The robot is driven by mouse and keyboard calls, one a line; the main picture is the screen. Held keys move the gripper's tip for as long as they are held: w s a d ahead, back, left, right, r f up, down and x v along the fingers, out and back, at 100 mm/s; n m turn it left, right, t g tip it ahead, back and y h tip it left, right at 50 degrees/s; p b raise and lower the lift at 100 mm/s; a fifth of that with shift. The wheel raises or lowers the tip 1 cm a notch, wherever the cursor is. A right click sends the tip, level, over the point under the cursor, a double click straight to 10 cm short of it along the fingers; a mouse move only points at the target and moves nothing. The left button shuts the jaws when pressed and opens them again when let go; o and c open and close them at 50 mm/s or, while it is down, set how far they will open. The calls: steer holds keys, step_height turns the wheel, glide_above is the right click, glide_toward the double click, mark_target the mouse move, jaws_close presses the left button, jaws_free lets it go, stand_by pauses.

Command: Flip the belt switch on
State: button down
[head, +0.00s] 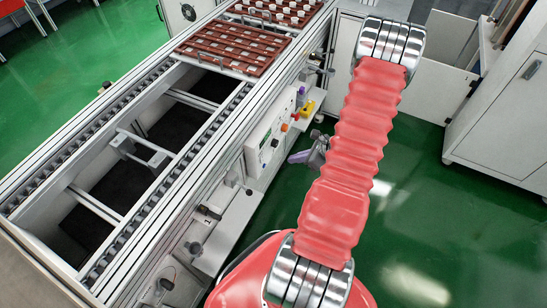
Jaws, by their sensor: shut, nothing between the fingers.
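A white control panel (262,142) is fixed to the right side of the conveyor. It carries an orange button (284,127), a red and yellow control (306,109) and a purple-blue knob (301,90). Which of these is the belt switch, and whether it is on, I cannot tell at this size. My gripper (297,157) is just right of the panel, pointing left towards it, with its fingers shut and nothing held. It appears apart from the controls. My red-sleeved arm hides part of the gripper's wrist.
The conveyor (232,108) runs from lower left to upper centre, with red-brown trays (232,46) at its far end. A white cabinet (500,115) stands at the right. Green floor (425,190) is clear between cabinet and conveyor.

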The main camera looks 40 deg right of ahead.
mark_target(262, 158)
steer(key=shift+w, duration=0.1)
steer(key=w+r+x, duration=0.1)
steer(key=w+x, duration=0.1)
steer(key=x, duration=1.1)
steer(key=shift+a+r, duration=0.25)
steer(key=shift+r, duration=0.2)
steer(key=shift+s+d, duration=0.15)
steer(key=shift+s, duration=0.05)
